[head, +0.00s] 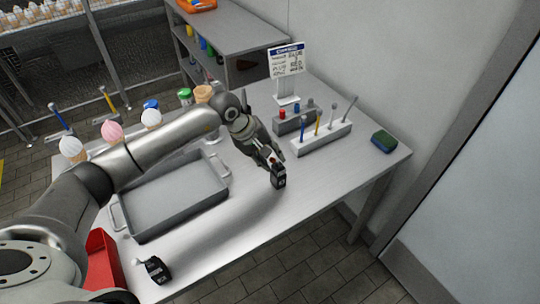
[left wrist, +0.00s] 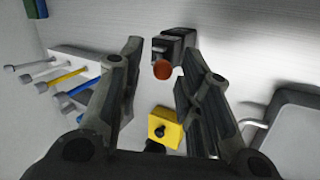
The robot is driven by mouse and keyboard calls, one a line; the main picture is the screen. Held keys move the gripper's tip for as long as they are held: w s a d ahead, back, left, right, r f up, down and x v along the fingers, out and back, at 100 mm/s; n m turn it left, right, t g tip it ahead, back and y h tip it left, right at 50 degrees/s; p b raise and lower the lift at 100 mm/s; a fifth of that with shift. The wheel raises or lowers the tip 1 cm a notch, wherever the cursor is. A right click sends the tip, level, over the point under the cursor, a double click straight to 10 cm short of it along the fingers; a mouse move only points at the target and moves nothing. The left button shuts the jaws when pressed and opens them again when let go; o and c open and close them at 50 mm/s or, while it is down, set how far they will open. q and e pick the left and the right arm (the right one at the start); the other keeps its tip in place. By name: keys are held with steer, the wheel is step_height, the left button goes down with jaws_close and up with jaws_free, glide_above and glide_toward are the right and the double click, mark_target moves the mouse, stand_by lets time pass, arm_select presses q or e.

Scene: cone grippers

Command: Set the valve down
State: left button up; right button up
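A black valve (head: 279,181) with a pale label stands on the metal table directly below my left gripper (head: 271,163) in the head view. In the left wrist view the black valve (left wrist: 174,46) has an orange-red knob and shows at the fingertips, closer to the right finger. The fingers of my left gripper (left wrist: 161,55) are spread, with a gap wider than the valve. A second black block (head: 156,270) with a pale knob sits at the table's front left. A yellow block (left wrist: 164,128) with a dark knob shows in the left wrist view. My right gripper is out of view.
A grey tray (head: 130,231) lies left of the valve, partly behind my arm. A white rack (head: 322,140) with upright tools, a sign (head: 286,60) and a green-blue sponge (head: 384,141) are behind and right. A red bin (head: 103,262) is front left. The table's right front is clear.

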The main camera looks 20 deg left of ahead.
arm_select(q)
steer(key=b+v, duration=0.4)
steer(key=v, duration=0.8)
